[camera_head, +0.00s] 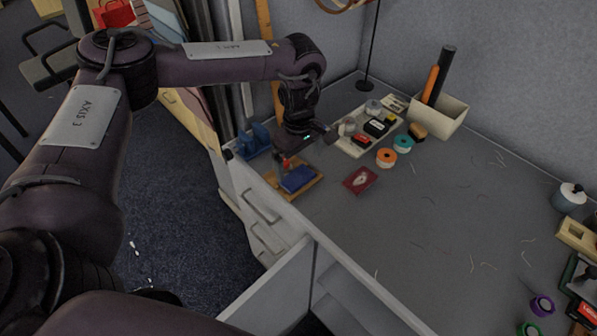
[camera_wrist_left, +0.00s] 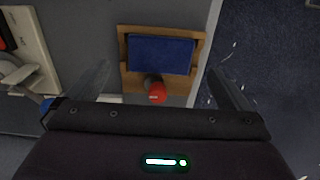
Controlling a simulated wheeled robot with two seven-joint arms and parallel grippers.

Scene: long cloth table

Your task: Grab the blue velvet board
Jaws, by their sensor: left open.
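The blue velvet board (camera_head: 299,179) lies in a shallow wooden tray (camera_head: 312,187) at the table's left corner. In the left wrist view the blue board (camera_wrist_left: 161,54) lies flat inside the wooden tray (camera_wrist_left: 124,55). My left gripper (camera_head: 291,157) is above the tray, pointing down. In the left wrist view its two fingers are spread wide with nothing held between them. A red-topped item (camera_wrist_left: 157,93) stands at the tray's near edge, between the fingers in that view. My right gripper is not in view.
A dark red card (camera_head: 360,180) lies right of the tray. A blue holder (camera_head: 255,139) stands behind it. A pale tray of small items (camera_head: 349,147), orange tape (camera_head: 386,157) and teal tape (camera_head: 403,142) lie farther back. The middle of the table is mostly clear.

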